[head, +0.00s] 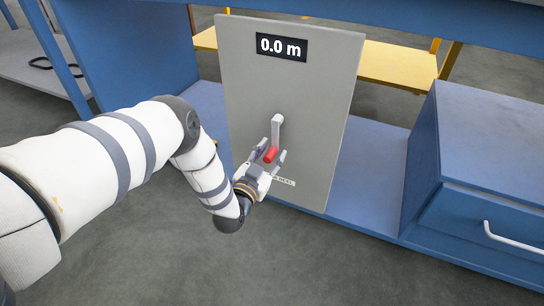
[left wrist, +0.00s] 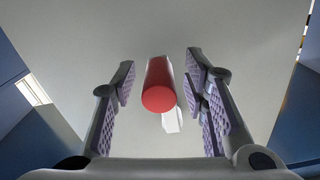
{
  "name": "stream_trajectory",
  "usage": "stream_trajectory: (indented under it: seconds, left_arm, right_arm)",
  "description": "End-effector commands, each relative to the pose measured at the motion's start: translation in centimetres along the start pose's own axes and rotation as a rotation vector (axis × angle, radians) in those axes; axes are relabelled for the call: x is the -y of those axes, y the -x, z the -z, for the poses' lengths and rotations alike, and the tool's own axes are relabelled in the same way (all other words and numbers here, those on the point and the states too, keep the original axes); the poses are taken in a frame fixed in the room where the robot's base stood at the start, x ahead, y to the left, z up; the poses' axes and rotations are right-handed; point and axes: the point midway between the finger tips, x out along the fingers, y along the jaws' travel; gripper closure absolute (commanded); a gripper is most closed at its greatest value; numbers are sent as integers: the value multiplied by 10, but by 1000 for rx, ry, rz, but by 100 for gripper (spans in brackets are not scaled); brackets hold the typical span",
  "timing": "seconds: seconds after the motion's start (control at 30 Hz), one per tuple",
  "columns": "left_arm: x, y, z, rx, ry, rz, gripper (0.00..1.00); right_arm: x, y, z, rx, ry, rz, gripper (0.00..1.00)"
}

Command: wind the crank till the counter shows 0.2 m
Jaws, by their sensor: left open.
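The counter (head: 281,47) at the top of the grey panel (head: 310,110) reads 0.0 m. The crank (head: 277,131) is a light arm hanging down on the panel, with a red handle (head: 270,155) at its lower end. My left gripper (head: 266,152) is open in front of the handle. In the left wrist view the red handle (left wrist: 159,88) points toward me between the two open fingers, with a gap on each side. A part of the pale crank arm (left wrist: 172,118) shows behind it. My right gripper is not in view.
The panel stands at a blue bench with a lower shelf (head: 365,165). A blue drawer unit (head: 490,150) with a white handle is at the right. Open floor lies in front.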

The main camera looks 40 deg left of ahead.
Motion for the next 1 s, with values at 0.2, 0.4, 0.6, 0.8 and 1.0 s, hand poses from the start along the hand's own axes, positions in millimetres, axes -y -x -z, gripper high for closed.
stream_trajectory:
  seconds: [0.2,0.4,0.6,0.8,1.0]
  left_arm:
    - [0,0,0,0,0,0,66]
    - [0,0,0,1,0,-1,100]
    - [-1,1,0,1,-4,-4,100]
    - [2,1,0,1,-56,-7,100]
    - [12,1,0,1,-189,-9,100]
  right_arm:
    - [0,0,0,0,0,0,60]
    - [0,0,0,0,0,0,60]
    - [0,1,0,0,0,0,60]
    - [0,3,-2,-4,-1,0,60]
    - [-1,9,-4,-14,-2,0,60]
